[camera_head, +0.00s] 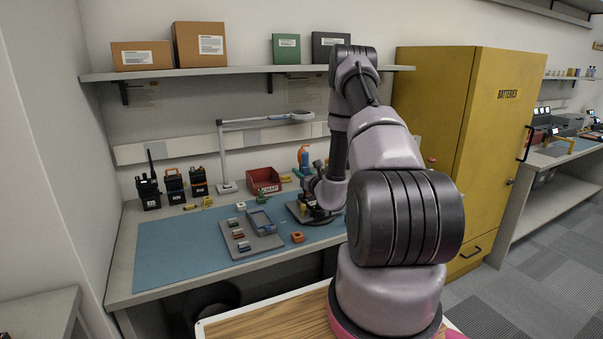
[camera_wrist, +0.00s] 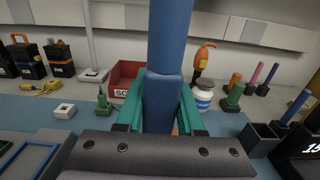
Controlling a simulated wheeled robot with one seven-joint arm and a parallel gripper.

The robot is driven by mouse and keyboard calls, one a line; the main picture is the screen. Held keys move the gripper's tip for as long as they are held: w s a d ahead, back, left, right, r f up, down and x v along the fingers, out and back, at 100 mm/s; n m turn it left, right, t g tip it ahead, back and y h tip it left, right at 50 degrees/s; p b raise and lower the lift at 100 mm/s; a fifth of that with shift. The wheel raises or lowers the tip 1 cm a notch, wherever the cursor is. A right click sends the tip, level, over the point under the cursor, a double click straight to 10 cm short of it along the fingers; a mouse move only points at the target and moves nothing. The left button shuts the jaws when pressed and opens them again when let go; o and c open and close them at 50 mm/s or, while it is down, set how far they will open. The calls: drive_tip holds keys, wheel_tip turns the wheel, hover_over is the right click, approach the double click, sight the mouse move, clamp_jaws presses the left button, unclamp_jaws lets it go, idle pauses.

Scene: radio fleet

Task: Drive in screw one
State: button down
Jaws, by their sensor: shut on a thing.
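My gripper (camera_wrist: 160,110), with teal fingers, is shut on an upright blue tool (camera_wrist: 172,45), seemingly a screwdriver, in the wrist view. The tool's lower end is hidden behind the dark gripper body. In the head view my gripper (camera_head: 304,173) is small and partly covered by my arm, above the back right of the blue mat. A blue-grey open housing (camera_head: 260,221) lies on a grey tray (camera_head: 246,252) on the mat, left of my gripper. Part of a blue-grey frame (camera_wrist: 28,160) shows at lower left in the wrist view. No screw can be made out.
A red bin (camera_head: 263,180) stands behind the tray. A lamp (camera_head: 228,186) rises behind the mat. A white jar (camera_wrist: 203,98) and an orange-topped tool (camera_wrist: 204,57) stand right of my gripper. The mat's left part (camera_head: 175,250) is clear.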

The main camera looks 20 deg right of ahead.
idle(0.5)
drive_tip(key=shift+r, duration=2.45)
drive_tip(key=s+a+f, duration=0.1)
drive_tip(key=s+a, duration=0.2)
drive_tip(key=a, duration=0.4)
drive_tip(key=s+a+f, duration=0.1)
drive_tip(key=s+a, duration=0.1)
drive_tip(key=a, duration=0.5)
drive_tip(key=shift+s+a+f+h, duration=0.2)
drive_tip(key=shift+s+f+h, duration=0.1)
drive_tip(key=shift+s, duration=0.1)
